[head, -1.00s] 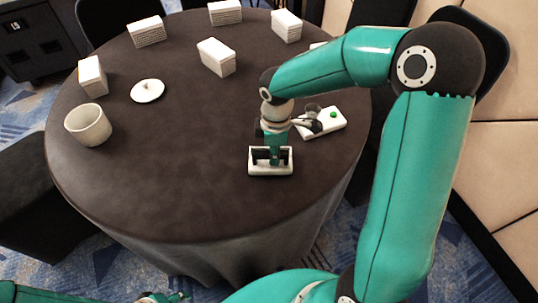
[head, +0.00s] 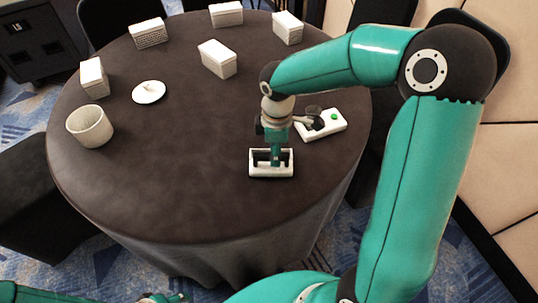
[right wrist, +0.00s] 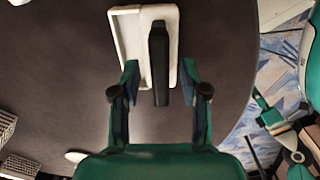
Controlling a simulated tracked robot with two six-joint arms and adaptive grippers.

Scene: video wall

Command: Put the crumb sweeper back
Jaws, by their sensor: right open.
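A small white tray (head: 271,174) with a dark inside stands on the near right part of the round table. In the right wrist view the white tray (right wrist: 127,32) carries a black bar (right wrist: 159,62), which looks like the crumb sweeper's handle. My right gripper (head: 273,160) points down over the tray. Its open fingers (right wrist: 157,80) stand on either side of the black bar, with a visible gap on each side. What looks like my left gripper (head: 165,298) shows only partly at the bottom edge of the head view; its fingers are unclear.
A white block with a green button (head: 332,118) lies just right of my right gripper. A white cup (head: 90,126), a round white lid (head: 149,92) and several white boxes (head: 217,58) stand farther left and back. The near left tabletop (head: 170,180) is clear.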

